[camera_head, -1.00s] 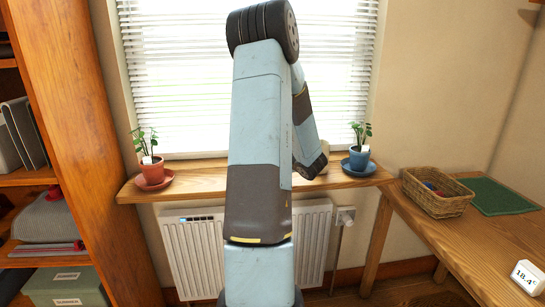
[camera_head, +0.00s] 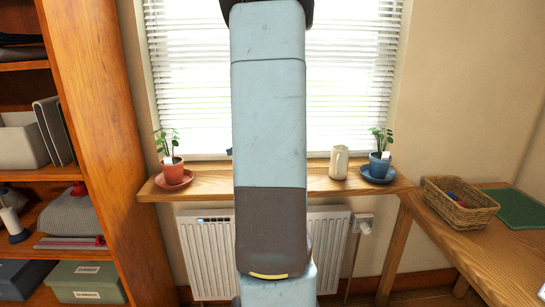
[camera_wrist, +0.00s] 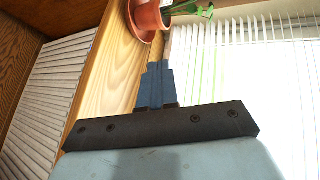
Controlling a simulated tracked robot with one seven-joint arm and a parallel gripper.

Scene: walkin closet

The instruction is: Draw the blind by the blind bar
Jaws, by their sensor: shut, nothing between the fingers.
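The white slatted blind (camera_head: 190,60) hangs in the window, on both sides of my arm. Its slats also show at the upper right of the wrist view (camera_wrist: 262,32). I cannot make out the blind bar: the lower window is glaring and my arm covers its middle. My gripper (camera_wrist: 162,66) is shut and empty in the wrist view. It points along the wooden sill (camera_head: 205,182), toward the terracotta pot, with the window to its right. In the head view the gripper is mostly hidden behind my arm.
A terracotta pot (camera_head: 171,168) with a plant stands left on the sill. A beige mug (camera_head: 339,162) and a blue pot (camera_head: 379,165) stand right. A radiator (camera_head: 205,250) is below. Shelves (camera_head: 95,130) stand left; a table with a basket (camera_head: 458,205) stands right.

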